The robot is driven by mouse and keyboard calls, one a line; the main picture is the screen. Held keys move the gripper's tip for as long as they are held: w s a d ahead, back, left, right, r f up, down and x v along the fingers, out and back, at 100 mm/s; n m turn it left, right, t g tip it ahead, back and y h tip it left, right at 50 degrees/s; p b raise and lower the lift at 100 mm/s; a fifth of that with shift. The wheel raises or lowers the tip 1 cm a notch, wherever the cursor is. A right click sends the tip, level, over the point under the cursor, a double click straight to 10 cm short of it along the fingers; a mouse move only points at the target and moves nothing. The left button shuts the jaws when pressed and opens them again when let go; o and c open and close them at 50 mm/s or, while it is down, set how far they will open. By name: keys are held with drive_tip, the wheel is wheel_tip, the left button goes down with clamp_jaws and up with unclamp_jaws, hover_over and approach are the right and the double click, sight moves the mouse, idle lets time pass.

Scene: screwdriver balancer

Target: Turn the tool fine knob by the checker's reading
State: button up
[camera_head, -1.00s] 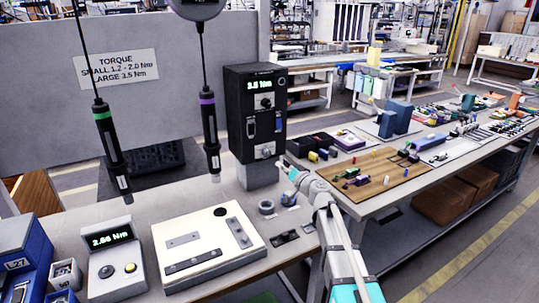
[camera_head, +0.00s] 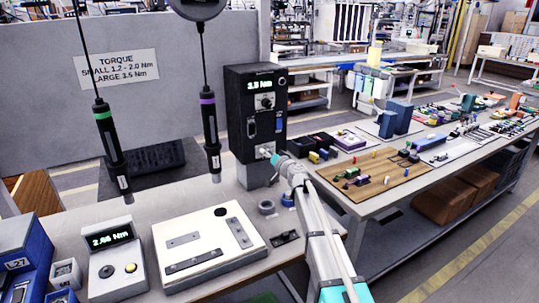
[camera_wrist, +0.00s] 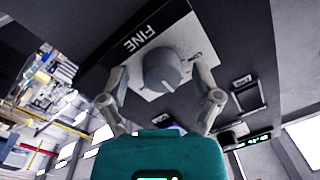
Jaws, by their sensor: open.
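The black controller box (camera_head: 255,85) stands at the back of the bench, and its green display seems to read 3.5 Nm. Its fine knob (camera_wrist: 161,69), a round grey knob on a pale plate marked FINE, is low on the front face. My gripper (camera_wrist: 165,85) is open, with one finger on each side of the knob and gaps visible between. In the head view my gripper (camera_head: 268,154) is at the box's lower front and partly covers the knob. The checker (camera_head: 115,257) at the front left has a green display that looks like 2.66 Nm.
Two screwdrivers hang on cables, one green-banded (camera_head: 112,150) and one purple-banded (camera_head: 210,136), left of the box. A sign (camera_head: 117,70) gives small 1.2 - 2.0 Nm, large 3.5 Nm. A white fixture board (camera_head: 205,250) lies in front. A wooden board (camera_head: 372,180) is to the right.

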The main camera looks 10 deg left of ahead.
clamp_jaws()
idle(0.5)
drive_tip(key=shift+m, duration=0.4)
drive_tip(key=m, duration=0.5)
drive_tip(key=shift+w+b, duration=0.1)
drive_tip(key=shift+b, duration=0.25)
drive_tip(key=m, duration=0.6)
drive_tip(key=shift+f+m+t, duration=0.1)
drive_tip(key=shift+m+t, duration=0.2)
drive_tip(key=shift+t, duration=0.1)
